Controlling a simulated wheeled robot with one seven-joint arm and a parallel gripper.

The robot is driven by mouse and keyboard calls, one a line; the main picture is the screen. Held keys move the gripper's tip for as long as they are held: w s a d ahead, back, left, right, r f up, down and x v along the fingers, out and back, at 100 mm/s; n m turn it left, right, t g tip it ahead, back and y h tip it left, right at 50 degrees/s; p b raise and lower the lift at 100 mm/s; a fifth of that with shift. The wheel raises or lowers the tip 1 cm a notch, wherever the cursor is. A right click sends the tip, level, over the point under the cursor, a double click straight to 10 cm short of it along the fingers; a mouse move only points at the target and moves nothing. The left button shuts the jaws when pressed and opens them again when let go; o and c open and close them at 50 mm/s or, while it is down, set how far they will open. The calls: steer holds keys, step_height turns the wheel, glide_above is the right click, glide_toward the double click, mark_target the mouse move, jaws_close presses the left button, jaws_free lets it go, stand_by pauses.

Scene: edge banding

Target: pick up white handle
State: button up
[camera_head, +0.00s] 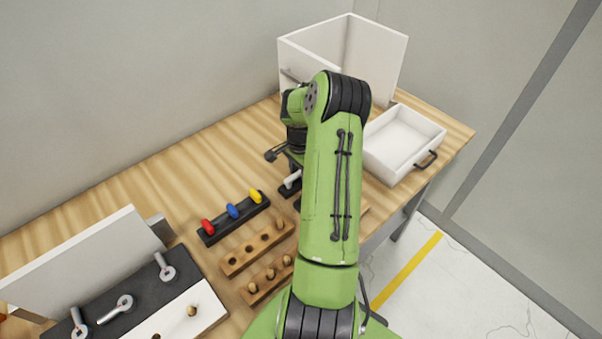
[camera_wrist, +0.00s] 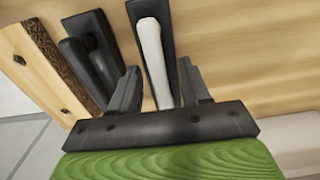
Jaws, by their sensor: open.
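The white handle (camera_wrist: 153,58) lies on a dark base plate (camera_wrist: 142,12) in the wrist view. In the head view the white handle (camera_head: 292,179) shows just left of my green arm. My gripper (camera_wrist: 158,82) is open, with one finger on each side of the white handle; I cannot tell how far above it the fingertips are. A black handle (camera_wrist: 96,68) on its own dark plate lies to the left of the left finger. In the head view my arm hides the gripper's fingers and part of the plates.
A white drawer box (camera_head: 403,140) and a white open cabinet (camera_head: 370,50) stand at the back right of the wooden table (camera_head: 130,200). A rack with red, blue and yellow pieces (camera_head: 233,212) and wooden peg blocks (camera_head: 257,246) lie left of my arm. A white panel (camera_head: 85,262) stands at left.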

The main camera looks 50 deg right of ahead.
mark_target(300, 171)
jaws_close()
step_height(300, 171, up, 10)
steer(key=shift+r, duration=0.1)
stand_by(0.4)
